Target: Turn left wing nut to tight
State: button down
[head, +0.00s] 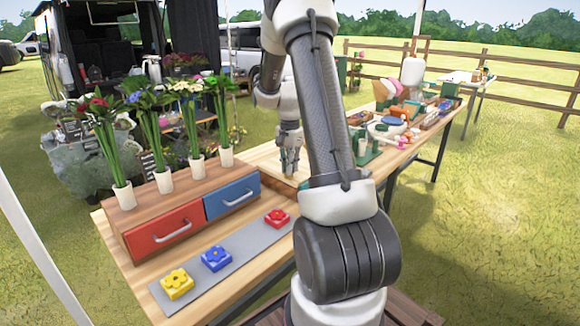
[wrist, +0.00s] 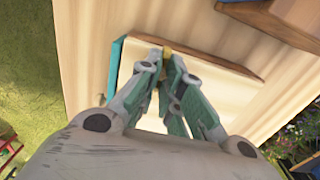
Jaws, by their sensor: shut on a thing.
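My gripper (wrist: 166,75) points down in the wrist view, its green-padded fingers closed together. A small brass-coloured piece (wrist: 167,51) shows at the fingertips, and I take it to be the wing nut; the fingers hide most of it. It sits over a pale wooden board (wrist: 205,82) with a teal edge on its left. In the head view my gripper (head: 290,160) is down at the table beyond the drawer box, partly beside my arm. No second wing nut can be made out in either view.
A wooden box with a red drawer (head: 165,232) and a blue drawer (head: 232,197) stands on the table's left, with flower bunches on top. A grey strip (head: 232,255) holds yellow, blue and red flower blocks. Cluttered tools and pots fill the far right of the table (head: 385,160).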

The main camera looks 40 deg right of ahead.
jog(key=m, duration=0.4)
jog(key=shift+a+f+m, duration=0.1)
jog(key=shift+a+m, duration=0.1)
jog(key=shift+m, duration=0.1)
jog(key=m, duration=0.9)
jog(key=shift+w+m, duration=0.1)
jog(key=shift+m, duration=2.1)
jog(key=c, duration=1.3)
grip_release()
notch_tip(320, 180, up, 12)
